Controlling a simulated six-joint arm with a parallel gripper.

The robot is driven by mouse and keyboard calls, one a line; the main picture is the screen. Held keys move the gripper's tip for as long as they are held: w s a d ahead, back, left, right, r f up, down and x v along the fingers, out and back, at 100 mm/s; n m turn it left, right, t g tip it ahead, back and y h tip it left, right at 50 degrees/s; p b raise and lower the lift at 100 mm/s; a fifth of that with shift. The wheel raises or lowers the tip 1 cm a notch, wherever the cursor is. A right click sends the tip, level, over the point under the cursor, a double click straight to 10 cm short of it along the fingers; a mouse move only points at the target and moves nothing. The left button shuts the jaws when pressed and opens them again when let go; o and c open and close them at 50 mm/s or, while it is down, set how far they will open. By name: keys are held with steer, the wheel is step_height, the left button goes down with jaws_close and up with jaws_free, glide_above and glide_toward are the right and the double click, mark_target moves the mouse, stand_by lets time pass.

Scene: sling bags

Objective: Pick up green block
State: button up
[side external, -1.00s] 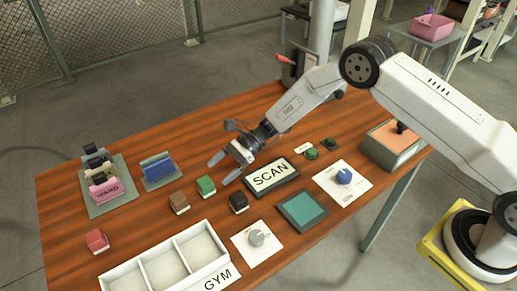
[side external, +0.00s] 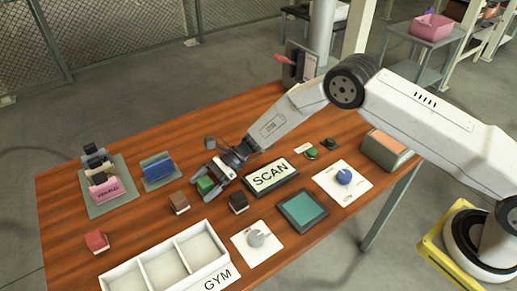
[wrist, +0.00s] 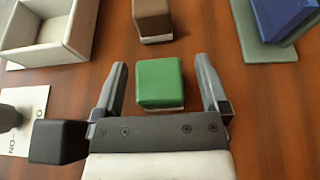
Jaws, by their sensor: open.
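The green block (side external: 205,185) has a pale base and sits on the wooden table. In the wrist view the green block (wrist: 160,83) lies between the two fingers of my gripper (wrist: 162,85), with a gap on each side. In the side view my gripper (side external: 206,188) is low at the block, its fingers on either side of it. The gripper is open and not closed on the block.
A brown block (side external: 179,202), a dark block (side external: 238,202) and a red block (side external: 97,241) stand nearby. The SCAN pad (side external: 271,175) is to the right. A white divided tray (side external: 128,282) is at the front. A blue holder (side external: 160,170) is to the left.

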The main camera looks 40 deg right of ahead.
steer(key=shift+a+f, duration=0.25)
steer(key=shift+a, duration=0.4)
jaws_close()
